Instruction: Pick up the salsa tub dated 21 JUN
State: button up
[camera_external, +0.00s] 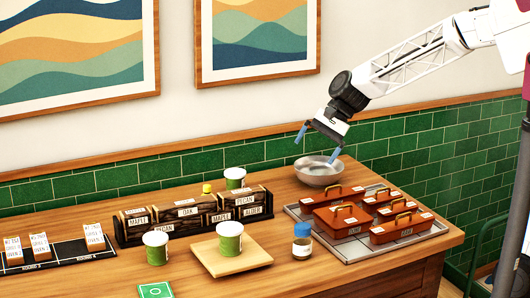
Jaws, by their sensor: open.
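Three green tubs with white upper bands and lids are in view. One tub (155,249) stands on the table at the front left. One tub (230,240) stands on a square wooden board (254,257) near the middle. One tub (235,179) stands behind the labelled wood boxes, its lower part hidden. The dates on the tubs are too small to read, so I cannot tell which is 21 JUN. My gripper (318,145) is open and empty, with blue fingertips apart, above or near a metal bowl (319,176), away from all the tubs.
Wood boxes (187,212) with labels form a row between the tubs. A jar (302,243) stands right of the board. Lidded brown boxes (340,221) fill a grey tray (292,209) at right. A black strip (62,250) holds small labelled blocks at left. A green card (155,290) lies in front.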

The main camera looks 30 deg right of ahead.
jog(key=w+a+f+m+g+y, duration=0.1)
jog(key=w+a+f+m, duration=0.15)
jog(key=a, duration=0.75)
jog(key=w+a+f+m+g+y, duration=0.1)
jog(key=w+a+f+y, duration=0.2)
jog(key=a, duration=0.8)
jog(key=m, duration=0.4)
send_near(155, 237)
jog(key=a+f, duration=0.1)
jog(key=a, duration=0.1)
jog(key=shift+s+f+g+y, duration=0.1)
jog(key=shift+f+g+y, duration=0.2)
jog(key=shift+g+y, duration=0.15)
jog(key=shift+a, duration=0.15)
jog(key=shift+x, duration=1.2)
jog(key=shift+f, duration=0.1)
jog(key=shift+x, duration=2.55)
jog(key=shift+c, duration=0.5)
